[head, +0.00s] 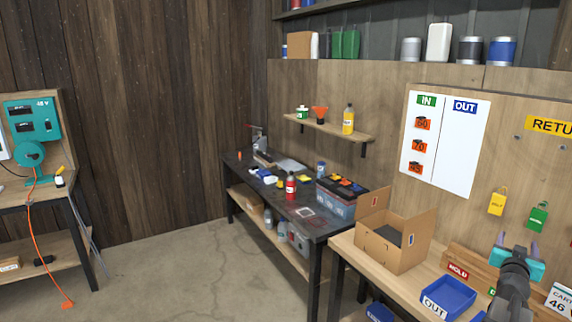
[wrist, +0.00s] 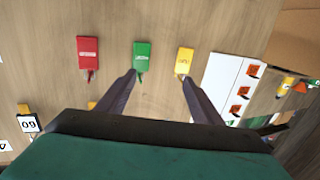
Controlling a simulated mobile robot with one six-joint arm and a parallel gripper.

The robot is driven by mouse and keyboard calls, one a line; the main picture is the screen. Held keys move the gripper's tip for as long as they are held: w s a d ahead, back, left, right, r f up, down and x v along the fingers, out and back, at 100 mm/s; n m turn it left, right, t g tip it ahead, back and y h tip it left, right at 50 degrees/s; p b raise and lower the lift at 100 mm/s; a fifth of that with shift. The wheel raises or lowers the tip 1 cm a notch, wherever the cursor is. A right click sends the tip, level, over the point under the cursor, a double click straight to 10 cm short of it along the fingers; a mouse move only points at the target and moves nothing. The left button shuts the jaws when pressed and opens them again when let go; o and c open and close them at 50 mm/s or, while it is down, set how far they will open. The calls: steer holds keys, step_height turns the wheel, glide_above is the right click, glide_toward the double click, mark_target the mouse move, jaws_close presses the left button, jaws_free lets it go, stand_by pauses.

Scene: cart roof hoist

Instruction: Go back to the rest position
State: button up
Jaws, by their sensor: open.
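My gripper (head: 507,244) is at the lower right in the head view, raised above the light wooden bench. In the wrist view my gripper (wrist: 158,80) has its two fingers spread apart with nothing between them. The fingers point toward a wooden board (wrist: 120,25) on which a red tag (wrist: 88,52), a green tag (wrist: 142,54) and a yellow tag (wrist: 184,61) hang. The fingertips show close below the green and yellow tags in the picture; whether they touch them I cannot tell. In the head view the yellow tag (head: 497,202) and green tag (head: 538,217) hang above my gripper.
A cardboard box (head: 395,245) and a blue OUT tray (head: 447,297) stand on the bench. A white IN/OUT panel (head: 445,142) is on the board. A dark workbench (head: 310,205) with tools stands further back. Concrete floor (head: 180,275) is clear on the left.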

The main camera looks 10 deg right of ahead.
steer(key=w+a+f+n+y, duration=0.25)
steer(key=w+a+f, duration=0.3)
steer(key=a, duration=0.35)
steer(key=w+a+f+n+t+y, duration=0.1)
steer(key=w+a+f+y, duration=0.4)
steer(key=a, duration=0.3)
steer(key=w+a+f+n+y, duration=0.2)
steer(key=w+a+f, duration=0.45)
steer(key=a, duration=0.25)
steer(key=a+f+n+g+y, duration=0.1)
steer(key=a+f+g+y, duration=0.1)
steer(key=a+f, duration=0.5)
steer(key=s+a+f+n+g+y, duration=0.1)
steer(key=a+f, duration=0.2)
steer(key=a, duration=0.8)
steer(key=a+f+n+g+y, duration=0.1)
steer(key=a+f+g+y, duration=0.1)
steer(key=a+f, duration=0.5)
steer(key=s+a+f+n+g, duration=0.1)
steer(key=s+a+f+g, duration=0.2)
steer(key=s+a, duration=0.5)
steer(key=s+a+f+n+g, duration=0.1)
steer(key=s+a+f+g, duration=0.2)
steer(key=s+a, duration=0.5)
steer(key=s+a+f+g+b, duration=0.1)
steer(key=s+f+g+b, duration=0.5)
steer(key=s+f, duration=1.7)
steer(key=shift+a+f+b, duration=0.3)
steer(key=shift+a+f, duration=0.1)
steer(key=shift+f, duration=0.4)
